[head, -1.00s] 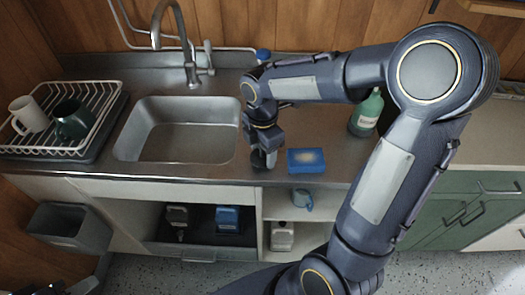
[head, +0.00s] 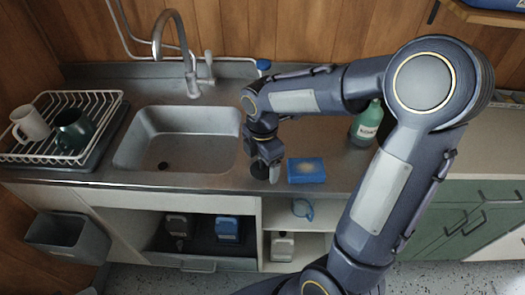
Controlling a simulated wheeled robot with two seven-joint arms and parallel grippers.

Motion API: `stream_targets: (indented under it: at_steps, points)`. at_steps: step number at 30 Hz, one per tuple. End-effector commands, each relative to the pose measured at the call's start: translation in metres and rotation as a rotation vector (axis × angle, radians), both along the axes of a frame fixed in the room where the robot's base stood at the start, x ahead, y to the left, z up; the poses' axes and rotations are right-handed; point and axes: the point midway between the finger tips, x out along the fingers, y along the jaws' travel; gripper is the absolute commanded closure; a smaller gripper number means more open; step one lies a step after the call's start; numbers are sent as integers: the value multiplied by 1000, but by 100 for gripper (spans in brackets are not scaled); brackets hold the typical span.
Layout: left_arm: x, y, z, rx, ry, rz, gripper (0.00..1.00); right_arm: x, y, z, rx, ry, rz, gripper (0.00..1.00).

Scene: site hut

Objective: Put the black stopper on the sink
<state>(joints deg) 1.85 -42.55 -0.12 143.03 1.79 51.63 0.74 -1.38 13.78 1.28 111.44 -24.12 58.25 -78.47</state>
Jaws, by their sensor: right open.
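The sink (head: 190,114) is a steel basin set in the counter, empty, with a dark drain hole in its floor. The black stopper (head: 259,169) shows as a small dark round shape on the counter, right of the basin, partly hidden by my right gripper. My right gripper (head: 267,174) points down at the stopper with its jaws open. I cannot tell whether the fingers touch it. My left gripper is not in view.
A blue sponge (head: 306,170) lies close to the right of my right gripper. A green bottle (head: 367,123) stands behind my right arm. The tap (head: 189,60) rises behind the basin. A white dish rack (head: 98,128) with mugs stands at the left.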

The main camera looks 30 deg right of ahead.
Motion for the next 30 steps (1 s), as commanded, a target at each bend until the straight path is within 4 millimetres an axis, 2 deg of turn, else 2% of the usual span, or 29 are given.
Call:
stream_targets:
  at_steps: [15, 22, 26, 30]
  points:
    - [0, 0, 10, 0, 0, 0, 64, 1, 0, 99, 0, -5, 0, 20]
    - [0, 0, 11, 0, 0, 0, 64, -3, 0, 120, 7, -9, -25, 20]
    - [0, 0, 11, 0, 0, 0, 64, -30, -3, 124, 66, -58, -248, 20]
    - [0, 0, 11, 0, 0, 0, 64, -82, 1, 119, 226, -122, -725, 20]
